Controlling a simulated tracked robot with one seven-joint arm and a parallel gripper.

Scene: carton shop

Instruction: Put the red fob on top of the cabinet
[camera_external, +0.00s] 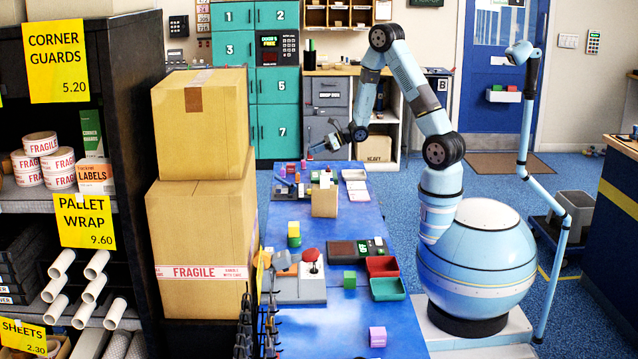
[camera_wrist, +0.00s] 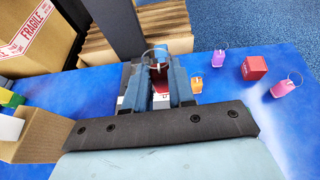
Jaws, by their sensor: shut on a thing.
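My gripper (camera_external: 318,148) hangs over the far end of the blue table in the outside view. In the wrist view my gripper (camera_wrist: 159,74) has its blue fingers shut on a red fob (camera_wrist: 159,79). The fob sits between the fingers, partly hidden by them, with its thin ring showing above. A grey cabinet (camera_external: 326,97) with drawers stands behind the table in the outside view.
An orange fob (camera_wrist: 196,85), two pink-purple fobs (camera_wrist: 220,57) and a red cube (camera_wrist: 254,68) lie to the right on the blue table (camera_wrist: 225,110). An open carton (camera_wrist: 42,138) stands at the left. Tall stacked cartons (camera_external: 203,240) flank the table.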

